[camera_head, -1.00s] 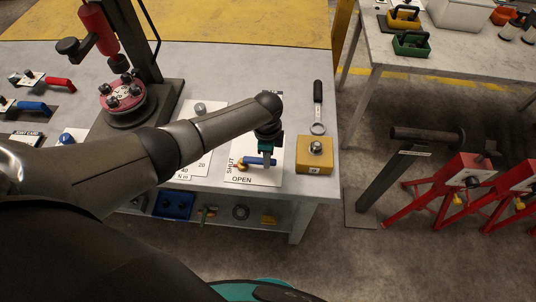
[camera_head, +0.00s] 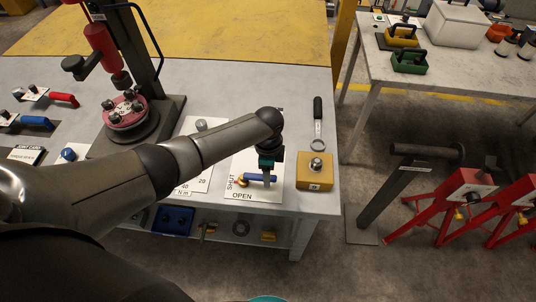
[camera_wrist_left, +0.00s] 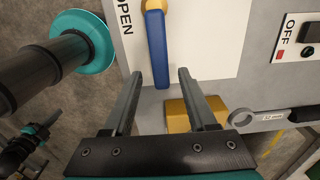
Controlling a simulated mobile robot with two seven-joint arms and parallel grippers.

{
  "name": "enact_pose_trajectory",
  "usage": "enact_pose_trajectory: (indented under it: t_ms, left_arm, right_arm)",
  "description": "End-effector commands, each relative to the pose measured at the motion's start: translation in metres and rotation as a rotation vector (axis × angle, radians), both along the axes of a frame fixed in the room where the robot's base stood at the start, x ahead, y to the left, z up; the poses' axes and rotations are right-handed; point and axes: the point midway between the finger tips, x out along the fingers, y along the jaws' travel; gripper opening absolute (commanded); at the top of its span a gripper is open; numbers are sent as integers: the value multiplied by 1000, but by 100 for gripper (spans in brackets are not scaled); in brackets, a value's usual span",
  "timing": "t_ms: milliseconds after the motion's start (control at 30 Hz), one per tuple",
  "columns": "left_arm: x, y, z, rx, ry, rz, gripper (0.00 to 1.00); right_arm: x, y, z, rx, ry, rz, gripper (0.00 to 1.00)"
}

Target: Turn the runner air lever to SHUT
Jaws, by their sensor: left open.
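The runner air lever is a blue handle (camera_head: 254,177) on a brass valve body (camera_head: 240,182), mounted on a white plate (camera_head: 238,190). The plate reads SHUT at its left side and OPEN along its near edge. The handle points right from the valve, alongside the OPEN edge. My left gripper (camera_head: 267,182) is pointed down at the handle's free end. In the left wrist view its open fingers (camera_wrist_left: 160,77) straddle the blue handle (camera_wrist_left: 156,50) in the picture, with a gap on each side; contact is not visible. My right gripper is not in view.
A yellow box with a dark knob (camera_head: 315,172) stands just right of the plate. A ring-ended tool with a black handle (camera_head: 318,112) lies behind it. The red press and flanged spool (camera_head: 125,112) stand left. My left forearm covers part of the table.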

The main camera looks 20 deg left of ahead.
Motion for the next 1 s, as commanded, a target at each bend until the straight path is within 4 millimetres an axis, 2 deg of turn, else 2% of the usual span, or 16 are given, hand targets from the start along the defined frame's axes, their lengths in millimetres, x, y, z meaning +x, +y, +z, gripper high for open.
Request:
enact_pose_trajectory:
  t_ms: [233,600,800,1000]
  left_arm:
    - [0,1,44,1,-3,-2,57]
    - [1,0,117,0,-3,-3,57]
    - [0,0,138,0,-1,-2,57]
    - [0,0,143,1,1,-1,57]
  right_arm:
    - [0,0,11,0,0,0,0]
    - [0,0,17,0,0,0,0]
    - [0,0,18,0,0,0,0]
    - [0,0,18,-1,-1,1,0]
